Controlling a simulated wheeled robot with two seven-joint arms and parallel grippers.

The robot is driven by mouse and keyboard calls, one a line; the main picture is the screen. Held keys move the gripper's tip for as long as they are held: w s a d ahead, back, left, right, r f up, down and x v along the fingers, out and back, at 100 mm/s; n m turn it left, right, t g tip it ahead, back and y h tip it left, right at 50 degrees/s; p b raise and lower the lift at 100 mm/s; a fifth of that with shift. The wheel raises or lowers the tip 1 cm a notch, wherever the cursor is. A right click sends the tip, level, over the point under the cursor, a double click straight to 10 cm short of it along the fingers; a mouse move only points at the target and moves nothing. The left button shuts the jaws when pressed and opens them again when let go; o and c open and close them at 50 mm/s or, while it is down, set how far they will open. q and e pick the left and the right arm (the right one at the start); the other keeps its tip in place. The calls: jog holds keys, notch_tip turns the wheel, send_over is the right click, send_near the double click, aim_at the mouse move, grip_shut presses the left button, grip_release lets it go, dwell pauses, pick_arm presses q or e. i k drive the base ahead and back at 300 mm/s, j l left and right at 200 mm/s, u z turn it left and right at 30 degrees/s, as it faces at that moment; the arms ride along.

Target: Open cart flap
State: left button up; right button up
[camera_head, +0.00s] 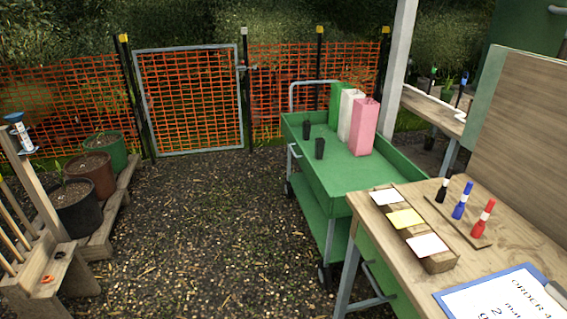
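The green cart (334,178) stands right of centre, behind the wooden bench. Its top is a shallow tray with low rims, and a lower green shelf (312,212) shows beneath. A grey bar (293,158) sits at its left side, and a grey push handle (311,83) rises at its far end. The tray rims look upright; I cannot tell which panel is the flap or whether it is hinged. A green, a white (350,116) and a pink tall tube (364,127) and two small black pots (319,148) stand on the tray. Neither gripper is in view.
The wooden bench (478,268) at the right covers the cart's near right part. It holds a block with three cards (404,220), three markers and a clipboard (500,296). Potted plants stand on a rack at left. Open gravel (220,220) lies left of the cart, before a closed mesh gate (190,100).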

aim_at(324, 194)
jog(key=i+l, duration=0.1)
jog(key=i, duration=0.8)
jog(key=l+z, duration=0.05)
